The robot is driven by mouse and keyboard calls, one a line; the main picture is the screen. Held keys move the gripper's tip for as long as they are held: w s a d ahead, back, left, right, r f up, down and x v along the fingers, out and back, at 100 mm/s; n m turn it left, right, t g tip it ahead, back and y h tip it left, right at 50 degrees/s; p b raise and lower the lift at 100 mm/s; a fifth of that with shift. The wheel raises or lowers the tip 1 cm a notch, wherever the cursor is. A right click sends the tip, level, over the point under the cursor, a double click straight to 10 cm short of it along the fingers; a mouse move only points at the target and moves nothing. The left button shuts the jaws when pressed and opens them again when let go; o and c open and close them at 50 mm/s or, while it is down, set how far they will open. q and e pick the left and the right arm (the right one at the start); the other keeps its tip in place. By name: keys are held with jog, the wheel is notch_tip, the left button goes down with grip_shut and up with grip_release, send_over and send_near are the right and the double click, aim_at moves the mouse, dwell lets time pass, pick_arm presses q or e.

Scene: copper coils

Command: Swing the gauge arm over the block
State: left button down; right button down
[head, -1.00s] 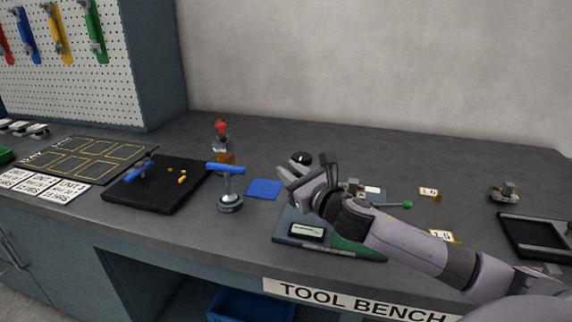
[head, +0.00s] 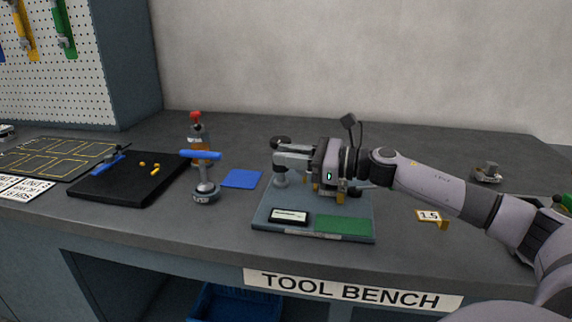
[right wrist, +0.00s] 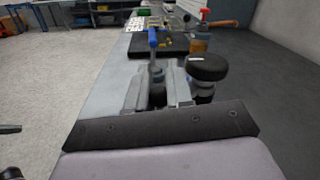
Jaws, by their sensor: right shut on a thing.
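The gauge stand has a grey base (head: 262,217) with a small display (head: 290,216) and a green pad (head: 342,225) at its front. Its grey post (head: 281,180) stands at the back left, with a round black top (head: 281,141), also in the right wrist view (right wrist: 207,67). My right gripper (head: 282,160) reaches in from the right over the base, level, and is shut on the gauge arm near the post. The grip is mostly hidden. Small yellow and metal parts (head: 340,196) show under my gripper; I cannot tell which is the block. My left gripper is out of view.
A blue T-handled tool (head: 201,155) stands left of the base, by a blue mat (head: 241,179). An orange bottle with a red top (head: 197,137) is behind it. A black tray (head: 100,190) lies farther left. A 1.5 tag (head: 431,216) stands right of the base.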

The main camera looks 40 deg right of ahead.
dwell(0.5)
jog(key=c, duration=1.3)
grip_release()
jog(key=shift+s+d+f+b, duration=0.15)
jog(key=shift+s+d+b, duration=0.2)
jog(key=shift+s, duration=0.05)
jog(key=shift+s+d+b, duration=0.3)
jog(key=shift+s, duration=0.2)
jog(key=shift+r+v, duration=0.2)
jog(key=shift+v, duration=2.25)
